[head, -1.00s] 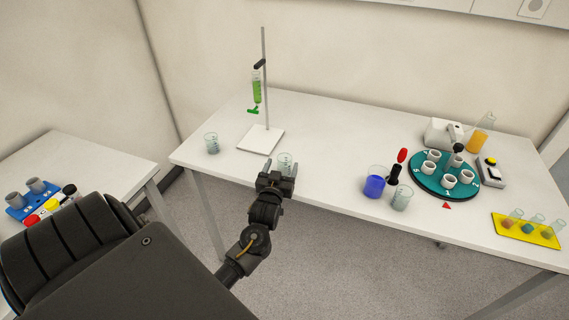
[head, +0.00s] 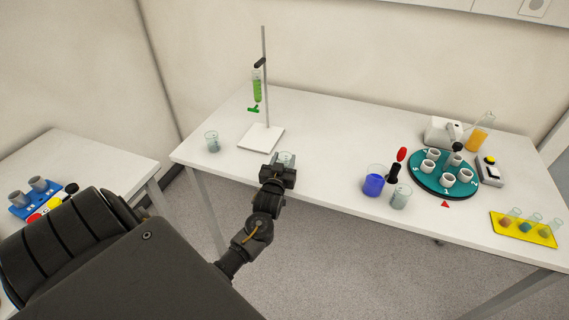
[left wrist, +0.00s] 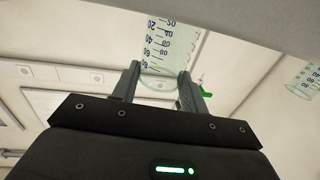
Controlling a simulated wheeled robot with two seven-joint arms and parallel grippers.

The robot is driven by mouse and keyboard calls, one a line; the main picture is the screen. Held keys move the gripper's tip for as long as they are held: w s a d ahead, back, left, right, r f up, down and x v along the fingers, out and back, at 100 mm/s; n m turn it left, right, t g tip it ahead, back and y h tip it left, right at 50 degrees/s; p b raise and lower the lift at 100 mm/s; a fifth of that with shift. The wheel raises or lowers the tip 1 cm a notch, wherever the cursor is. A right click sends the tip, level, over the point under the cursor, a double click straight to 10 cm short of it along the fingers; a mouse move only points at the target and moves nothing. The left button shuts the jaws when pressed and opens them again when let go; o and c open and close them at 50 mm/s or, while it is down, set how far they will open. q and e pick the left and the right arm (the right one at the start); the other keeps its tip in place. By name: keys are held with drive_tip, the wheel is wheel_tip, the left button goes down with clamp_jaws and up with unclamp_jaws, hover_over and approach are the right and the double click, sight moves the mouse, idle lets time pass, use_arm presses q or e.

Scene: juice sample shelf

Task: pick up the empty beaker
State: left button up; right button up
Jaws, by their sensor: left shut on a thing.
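My left gripper (head: 284,164) is at the front edge of the main table, near the stand. It is shut on a clear beaker (head: 286,156), mostly hidden behind the gripper in the head view. In the left wrist view the beaker (left wrist: 162,35) has printed graduations, looks clear, and sits between the two fingers (left wrist: 160,76). I cannot tell whether it is off the table. Another clear beaker (head: 212,143) stands left of the stand. My right gripper is not in view.
A stand (head: 264,90) with a green-filled burette is just behind the gripper. To the right are a blue-filled beaker (head: 374,184), a greyish beaker (head: 400,198), a teal carousel (head: 443,187) with several cups and a yellow rack (head: 510,231). The table between is clear.

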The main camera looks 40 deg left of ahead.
use_arm(q)
drive_tip(key=shift+r, duration=0.1)
drive_tip(key=shift+r+b, duration=0.45)
drive_tip(key=shift+r, duration=0.2)
drive_tip(key=shift+r+b, duration=0.45)
drive_tip(key=shift+r, duration=0.25)
drive_tip(key=s+d+r+b, duration=0.1)
drive_tip(key=s+r+b, duration=0.1)
drive_tip(key=s+r, duration=0.8)
drive_tip(key=s, duration=0.4)
drive_tip(key=shift+d, duration=0.2)
